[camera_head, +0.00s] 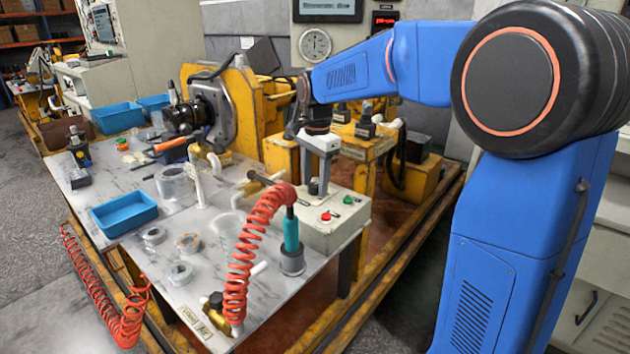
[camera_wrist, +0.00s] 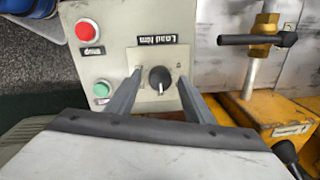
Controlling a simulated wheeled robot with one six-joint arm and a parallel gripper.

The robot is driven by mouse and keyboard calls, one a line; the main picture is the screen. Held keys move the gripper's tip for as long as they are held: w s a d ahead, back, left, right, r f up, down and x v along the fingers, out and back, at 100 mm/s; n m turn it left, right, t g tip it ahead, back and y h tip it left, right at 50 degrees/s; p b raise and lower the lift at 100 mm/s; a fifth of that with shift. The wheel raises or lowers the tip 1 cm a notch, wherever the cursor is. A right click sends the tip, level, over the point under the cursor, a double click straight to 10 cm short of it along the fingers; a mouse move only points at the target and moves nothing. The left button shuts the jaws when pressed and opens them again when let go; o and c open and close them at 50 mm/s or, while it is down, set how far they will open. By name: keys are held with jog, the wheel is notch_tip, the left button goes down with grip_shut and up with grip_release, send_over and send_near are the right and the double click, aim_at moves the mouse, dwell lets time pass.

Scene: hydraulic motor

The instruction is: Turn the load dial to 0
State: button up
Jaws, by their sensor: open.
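The load dial (camera_wrist: 158,76) is a round black knob on a pale plate of the control box (camera_wrist: 112,62). Its white pointer line points down in the wrist view. The upside-down label "Load Nm" (camera_wrist: 163,41) is above it in that view. A small mark at the plate's right is too blurred to read. My gripper (camera_wrist: 159,73) is open, its two fingers on either side of the dial with visible gaps. In the head view, my gripper (camera_head: 318,165) points down over the box (camera_head: 330,230), and the dial (camera_head: 313,187) shows below it.
A red button (camera_wrist: 84,30) and a green button (camera_wrist: 101,89) are beside the dial plate. A valve with a black handle (camera_wrist: 257,39) stands to the right in the wrist view. A red coiled hose (camera_head: 245,240) with a teal tool (camera_head: 291,230) is close to the box.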

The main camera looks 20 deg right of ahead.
jog(key=c, duration=1)
jog(key=shift+c, duration=0.2)
jog(key=shift+n, duration=0.5)
jog(key=n, duration=1.3)
jog(key=shift+w+g, duration=0.1)
jog(key=shift+g, duration=0.2)
jog(key=n, duration=0.3)
jog(key=shift+n, duration=0.3)
jog(key=n, duration=0.6)
jog(key=shift+n, duration=0.3)
